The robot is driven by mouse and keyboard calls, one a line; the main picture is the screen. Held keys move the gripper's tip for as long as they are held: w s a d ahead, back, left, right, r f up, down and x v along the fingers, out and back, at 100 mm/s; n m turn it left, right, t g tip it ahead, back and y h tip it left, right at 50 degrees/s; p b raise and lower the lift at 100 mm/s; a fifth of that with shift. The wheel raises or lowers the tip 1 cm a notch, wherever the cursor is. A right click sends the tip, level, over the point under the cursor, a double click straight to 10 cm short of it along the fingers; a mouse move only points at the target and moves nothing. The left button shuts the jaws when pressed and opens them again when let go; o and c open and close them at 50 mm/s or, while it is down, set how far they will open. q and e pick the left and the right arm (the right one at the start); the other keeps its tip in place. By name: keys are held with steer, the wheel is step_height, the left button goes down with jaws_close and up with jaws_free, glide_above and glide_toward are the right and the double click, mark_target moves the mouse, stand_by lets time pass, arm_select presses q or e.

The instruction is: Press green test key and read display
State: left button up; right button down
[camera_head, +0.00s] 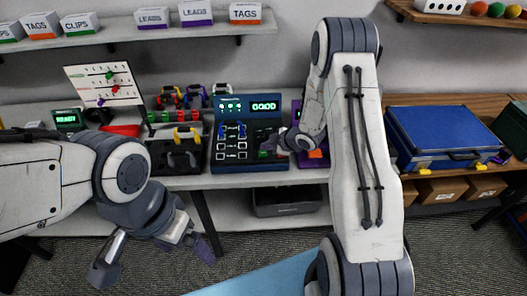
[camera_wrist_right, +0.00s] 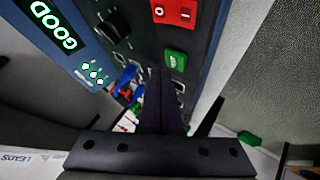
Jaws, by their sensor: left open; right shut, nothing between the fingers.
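The blue tester (camera_head: 228,165) stands on the bench in the head view. Its display (camera_head: 265,106) reads GOOD in green, and the display also shows in the right wrist view (camera_wrist_right: 56,25). The green test key (camera_wrist_right: 175,60) is on the tester's panel, beside a red switch (camera_wrist_right: 174,11). My right gripper (camera_head: 272,147) is shut and empty at the panel. In the right wrist view its fingertips (camera_wrist_right: 160,74) are right by the green key; I cannot tell whether they touch it. My left gripper (camera_head: 155,256) is open and empty, low in front of the bench.
A black tray (camera_head: 162,164) with a cable is left of the tester. A blue case (camera_head: 439,134) lies on the right bench. A small READY display (camera_head: 67,118) stands at the left. Shelves with labelled boxes hang above. A grey bin (camera_head: 287,203) is below the bench.

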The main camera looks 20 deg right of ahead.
mark_target(266, 154)
steer(key=shift+r, duration=0.15)
step_height(266, 154, up, 5)
steer(key=p, duration=0.4)
stand_by(0.4)
stand_by(0.5)
